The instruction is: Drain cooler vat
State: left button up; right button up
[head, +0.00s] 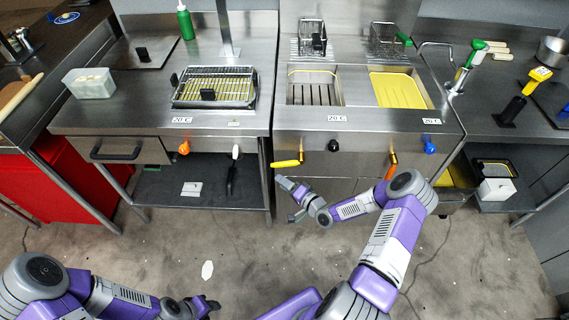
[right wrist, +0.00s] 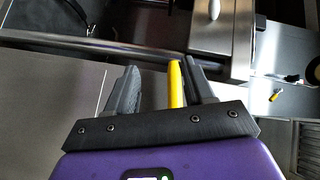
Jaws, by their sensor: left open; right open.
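The fryer has a left vat (head: 315,99) showing a slatted bottom and a right vat (head: 428,98) with yellow contents. A yellow drain handle (head: 286,164) sticks out below the left vat, and an orange one (head: 392,160) below the right. Temperature displays (head: 338,118) are on the front; their digits are too small to read surely. My right gripper (head: 286,198) is open just below and in front of the yellow handle. In the right wrist view the yellow handle (right wrist: 175,84) shows between its open fingers (right wrist: 160,82), nearer the right one. My left gripper (head: 213,304) is open, low over the floor.
A griddle unit with a wire rack (head: 214,86) stands left, with an orange knob (head: 184,147) and black handle (head: 232,178) below. Fry baskets (head: 312,38) are behind the vats. A black knob (head: 333,145) and blue knob (head: 430,146) are on the fryer front. The floor is mostly clear.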

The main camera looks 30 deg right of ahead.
aim_at(284, 164)
jog(key=d+r+t, duration=0.2)
jog(key=d, duration=0.3)
jog(key=shift+m+h, duration=0.4)
jog(key=b+x, duration=0.1)
jog(key=x, duration=0.5)
jog(key=shift+w+d, duration=0.1)
jog(key=shift+w, duration=0.3)
grip_shut()
